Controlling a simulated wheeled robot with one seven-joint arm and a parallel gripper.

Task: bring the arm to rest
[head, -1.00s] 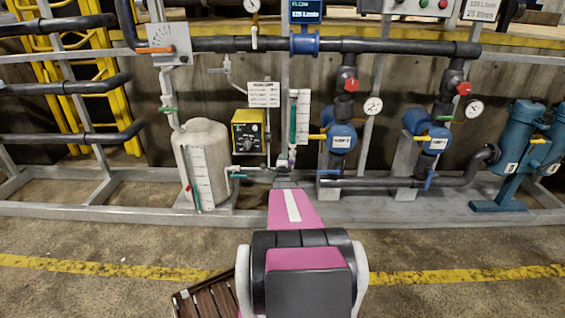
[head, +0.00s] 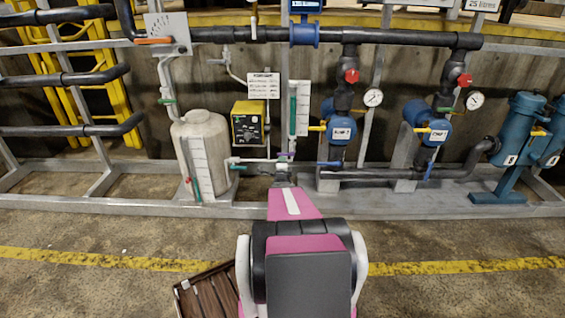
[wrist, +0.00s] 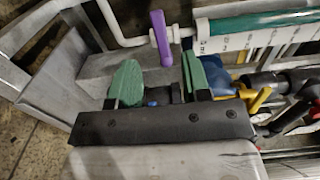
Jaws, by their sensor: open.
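My gripper (wrist: 160,85) shows in the wrist view with its two green finger pads apart and nothing held between them. A valve with a purple handle (wrist: 161,38) is just beyond the fingertips, apart from the pads as far as I can tell. In the head view the purple handle (head: 285,154) lies roughly level on the thin pipe. My pink and black arm reaches forward from the bottom centre of the head view. It mostly hides my gripper there.
A white tank (head: 203,150) and a yellow box (head: 248,122) stand left of my arm. Blue pumps (head: 338,128) stand to the right. A wooden crate (head: 205,292) lies on the floor at lower left.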

